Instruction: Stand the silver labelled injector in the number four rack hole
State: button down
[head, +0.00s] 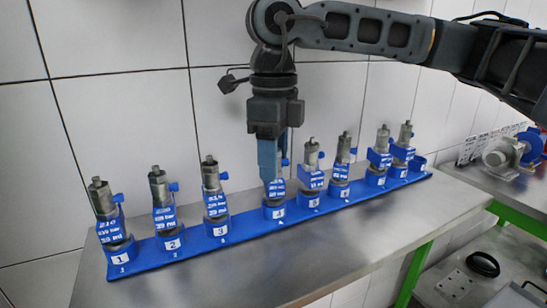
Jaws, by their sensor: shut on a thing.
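The blue rack (243,233) lies along the steel bench, its front sockets numbered from the left. My gripper (270,172) points straight down over the number four socket (274,211). It is shut on the silver labelled injector (276,189), whose blue label with white print shows just below the fingers. The injector is upright, and its lower end appears to be at or in the socket's mouth. I cannot tell how deep it sits. Its upper part is hidden by my gripper.
Injectors stand in sockets one (107,210), two (162,200) and three (214,190). Several more stand to the right, the nearest (311,175) close beside my gripper. The bench front is clear.

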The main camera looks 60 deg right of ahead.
jog(key=shift+f, duration=0.15)
jog(key=shift+c, duration=2.4)
grip_release()
jog(key=shift+r, duration=3.95)
